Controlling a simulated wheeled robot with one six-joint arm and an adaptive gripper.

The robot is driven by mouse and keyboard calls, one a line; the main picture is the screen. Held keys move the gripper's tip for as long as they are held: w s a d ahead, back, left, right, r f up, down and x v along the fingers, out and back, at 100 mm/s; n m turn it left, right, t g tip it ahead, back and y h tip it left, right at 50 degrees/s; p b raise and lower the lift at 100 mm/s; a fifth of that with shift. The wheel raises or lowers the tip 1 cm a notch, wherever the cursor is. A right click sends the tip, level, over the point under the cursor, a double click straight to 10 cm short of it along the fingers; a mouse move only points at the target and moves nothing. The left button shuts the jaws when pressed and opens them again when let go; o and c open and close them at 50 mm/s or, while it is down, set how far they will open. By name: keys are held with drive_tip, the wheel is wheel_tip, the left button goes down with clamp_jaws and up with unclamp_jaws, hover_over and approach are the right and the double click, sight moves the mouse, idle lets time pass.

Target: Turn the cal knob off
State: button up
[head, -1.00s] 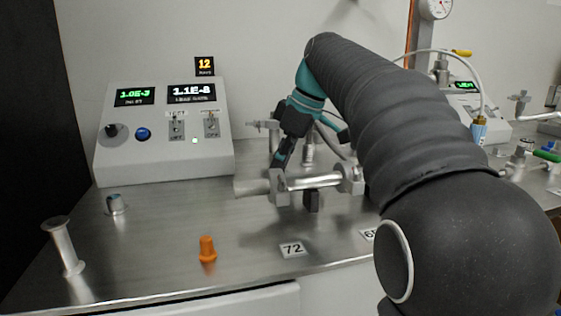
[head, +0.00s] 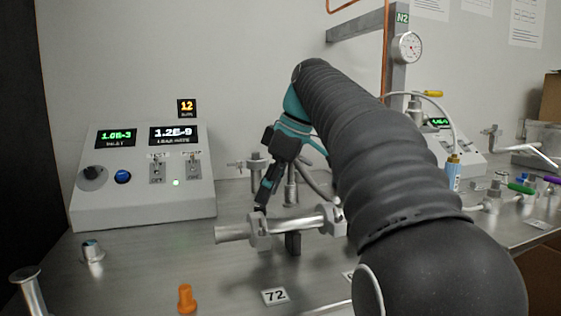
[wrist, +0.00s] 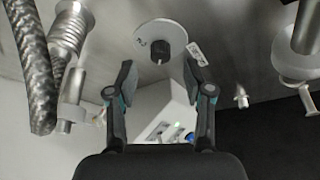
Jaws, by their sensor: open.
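In the wrist view a black knob (wrist: 163,50) stands on a round white disc (wrist: 150,30) with small markings and a small label beside it. I cannot read them well enough to tell that this is the cal knob. My gripper (wrist: 159,80) is open and empty, its two fingers apart on either side below the knob and not touching it. In the head view my gripper (head: 265,195) points down behind the horizontal metal tube (head: 290,225). The white disc is not clearly seen there. Another dark knob (head: 92,178) is on the grey console.
The grey console (head: 145,208) stands at left with lit displays. An orange cone-shaped piece (head: 186,299), a metal spool (head: 30,290), a small fitting (head: 92,251) and a "72" tag (head: 275,296) are on the steel bench. Bellows and braided hose show in the wrist view (wrist: 66,30).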

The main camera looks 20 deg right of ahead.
drive_tip(key=v, duration=0.8)
drive_tip(key=shift+d, duration=0.15)
drive_tip(key=shift+s+r, duration=0.1)
drive_tip(key=shift+s, duration=0.05)
